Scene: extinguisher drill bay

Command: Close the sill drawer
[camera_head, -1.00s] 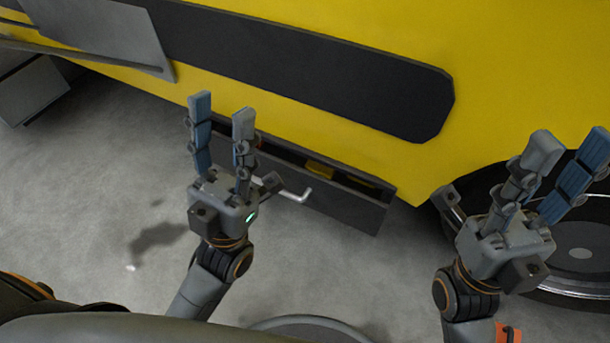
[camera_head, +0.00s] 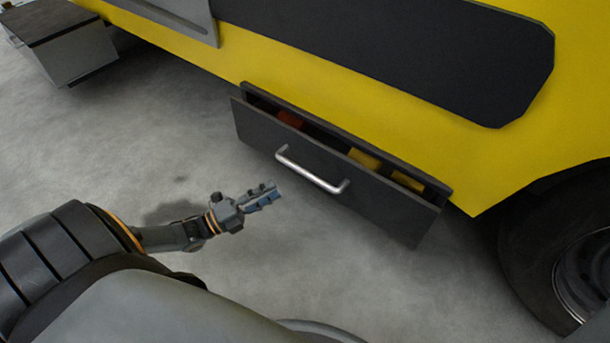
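The sill drawer (camera_head: 385,203) is a dark grey drawer low on the side of the yellow vehicle. It stands partly open, with red and yellow items showing inside. Its silver bar handle (camera_head: 312,171) is on the front face. My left gripper (camera_head: 277,193) is to the left of and below the handle, apart from the drawer, pointing right. Its blue-grey fingers overlap in this view, so their opening is hard to judge. It holds nothing that I can see. My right gripper is out of view.
The yellow vehicle body (camera_head: 350,90) with a dark panel (camera_head: 390,45) rises behind the drawer. A black wheel (camera_head: 560,260) is at the right. A grey step box (camera_head: 70,55) is at the upper left. Grey floor (camera_head: 130,130) is clear in front.

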